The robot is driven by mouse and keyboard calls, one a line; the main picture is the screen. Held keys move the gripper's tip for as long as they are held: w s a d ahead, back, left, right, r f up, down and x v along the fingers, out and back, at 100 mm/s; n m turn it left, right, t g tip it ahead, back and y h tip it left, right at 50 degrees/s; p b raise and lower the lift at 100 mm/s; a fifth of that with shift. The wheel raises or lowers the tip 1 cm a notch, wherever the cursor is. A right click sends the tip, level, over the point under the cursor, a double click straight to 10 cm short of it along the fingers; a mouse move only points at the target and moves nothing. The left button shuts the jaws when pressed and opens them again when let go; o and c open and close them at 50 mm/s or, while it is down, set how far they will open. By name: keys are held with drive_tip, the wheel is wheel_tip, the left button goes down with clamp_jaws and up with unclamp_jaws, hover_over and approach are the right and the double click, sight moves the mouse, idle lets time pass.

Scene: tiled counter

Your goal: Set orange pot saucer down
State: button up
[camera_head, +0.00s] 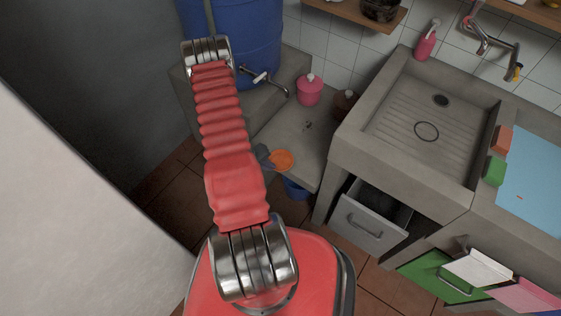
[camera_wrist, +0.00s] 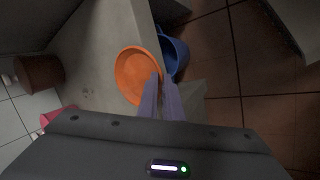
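The orange pot saucer (camera_head: 281,160) is at the front edge of the low concrete ledge, and I cannot tell whether it touches the ledge. In the wrist view the saucer (camera_wrist: 132,72) is round and shallow, with its inside facing the camera. My gripper (camera_wrist: 160,80) has its two fingers close together at the saucer's right rim, one on each side of it. The gripper (camera_head: 263,156) is a small dark shape left of the saucer in the head view, partly hidden by my red arm.
A blue bucket (camera_wrist: 174,54) stands below, beside the ledge edge. The low ledge (camera_head: 300,135) has bare room around the saucer. A pink bottle (camera_head: 310,90) and a brown pot (camera_head: 345,104) stand at its back.

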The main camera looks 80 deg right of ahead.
clamp_jaws()
wheel_tip(320, 180, up, 7)
drive_tip(key=w+a, duration=0.4)
drive_tip(key=a, duration=0.5)
drive_tip(key=w+a, duration=0.4)
drive_tip(key=a, duration=0.5)
drive_tip(key=shift+a, duration=0.15)
idle(0.9)
